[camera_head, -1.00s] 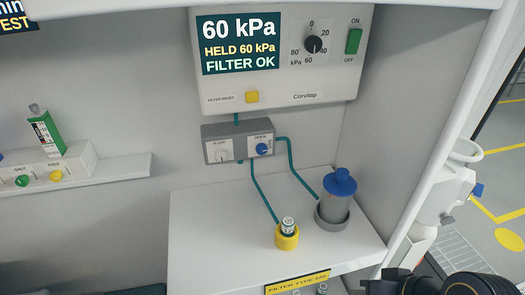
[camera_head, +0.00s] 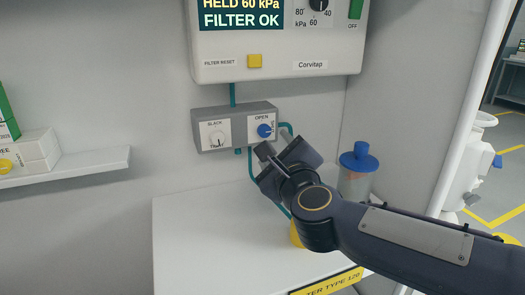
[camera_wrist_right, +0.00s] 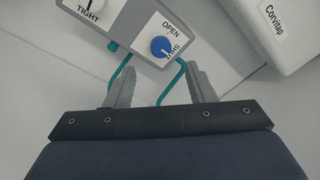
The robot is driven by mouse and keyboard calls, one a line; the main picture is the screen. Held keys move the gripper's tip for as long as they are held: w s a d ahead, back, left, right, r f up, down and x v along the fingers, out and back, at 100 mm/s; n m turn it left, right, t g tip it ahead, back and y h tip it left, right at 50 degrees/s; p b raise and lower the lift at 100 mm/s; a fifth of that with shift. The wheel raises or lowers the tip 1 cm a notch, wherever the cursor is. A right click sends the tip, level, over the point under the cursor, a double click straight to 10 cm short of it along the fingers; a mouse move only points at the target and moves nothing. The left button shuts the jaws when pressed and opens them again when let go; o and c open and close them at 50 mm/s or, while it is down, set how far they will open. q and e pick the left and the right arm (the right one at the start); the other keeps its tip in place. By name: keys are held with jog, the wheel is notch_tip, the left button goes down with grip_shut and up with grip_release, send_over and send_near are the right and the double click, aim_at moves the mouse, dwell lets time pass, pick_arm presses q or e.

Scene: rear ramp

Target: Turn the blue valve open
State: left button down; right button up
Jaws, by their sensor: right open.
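The blue valve (camera_head: 264,130) is a small round knob on the right half of a grey box (camera_head: 200,112) on the wall, under an OPEN label. In the right wrist view the blue valve (camera_wrist_right: 161,46) has a white pointer mark, with OPEN above it and a partly readable SHUT label to its right. My right gripper (camera_head: 266,158) is just below and in front of the box. In the right wrist view my right gripper (camera_wrist_right: 160,78) has its fingers apart and empty, with the knob beyond the fingertips and not touched. My left gripper is out of view.
A white knob (camera_head: 217,139) marked SLACK and TIGHT sits left of the valve. Teal tubes (camera_head: 251,165) run from the box. A blue-lidded canister (camera_head: 358,162) stands right, partly behind my arm. The Corvitap unit (camera_head: 330,66) overhangs above. The shelf (camera_head: 200,230) is clear at left.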

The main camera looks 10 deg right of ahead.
aim_at(265, 132)
jog(key=w, duration=0.7)
jog(key=shift+w+a, duration=0.15)
jog(key=shift+a, duration=0.05)
jog(key=shift+c, duration=0.2)
jog(key=c, duration=0.9)
